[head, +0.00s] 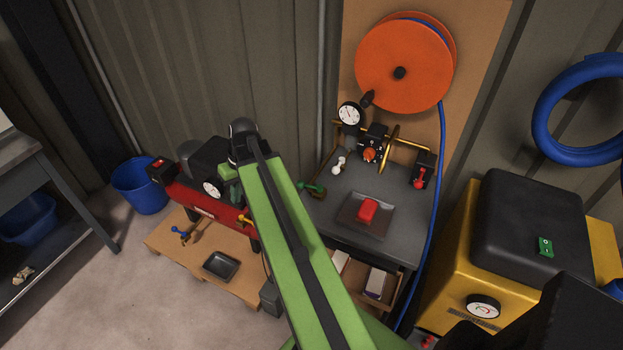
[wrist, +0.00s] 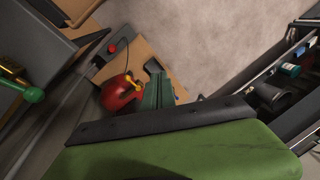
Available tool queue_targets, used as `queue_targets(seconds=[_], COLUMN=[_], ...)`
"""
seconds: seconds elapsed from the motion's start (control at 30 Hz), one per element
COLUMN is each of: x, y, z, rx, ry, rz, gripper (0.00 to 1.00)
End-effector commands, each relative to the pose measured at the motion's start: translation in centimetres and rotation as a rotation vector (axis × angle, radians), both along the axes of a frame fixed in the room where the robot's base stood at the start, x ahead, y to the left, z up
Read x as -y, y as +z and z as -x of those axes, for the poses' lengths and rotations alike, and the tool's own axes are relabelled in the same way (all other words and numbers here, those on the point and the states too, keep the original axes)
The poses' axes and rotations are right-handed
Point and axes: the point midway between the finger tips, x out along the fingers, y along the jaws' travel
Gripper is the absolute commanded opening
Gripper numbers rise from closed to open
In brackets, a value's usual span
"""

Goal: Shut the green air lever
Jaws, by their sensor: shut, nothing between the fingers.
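The green air lever (head: 312,187) sits on a small brass valve at the left edge of the grey bench. Its handle lies across the picture, roughly level. In the head view, my green arm reaches up left of the bench and mostly hides the gripper.
A red tank (head: 200,200) with a yellow lever (head: 246,221) stands on a wooden pallet (head: 170,248) left of the bench. A blue bucket (head: 140,188) stands behind. Bare floor lies at left.

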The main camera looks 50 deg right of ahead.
Motion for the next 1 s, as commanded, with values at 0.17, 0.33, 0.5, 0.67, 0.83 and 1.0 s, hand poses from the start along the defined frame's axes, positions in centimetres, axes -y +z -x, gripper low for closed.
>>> queue_targets(seconds=[0.17, 0.33, 0.5, 0.67, 0.83, 1.0], x=[15.6, 26.1, 30.8, 31.4, 31.3, 31.1], y=[0.3, 1.2, 1.8, 1.9, 1.9, 0.6], z=[4.7, 11.1, 15.1, 15.8, 15.7, 15.1], rx=[0.148, 0.287, 0.359, 0.371, 0.370, 0.369], ry=[-0.150, -0.251, -0.300, -0.305, -0.304, -0.302], rz=[-0.078, -0.091, -0.082, -0.079, -0.079, -0.079], gripper=[0.00, 0.00, 0.00, 0.00, 0.00, 0.00])
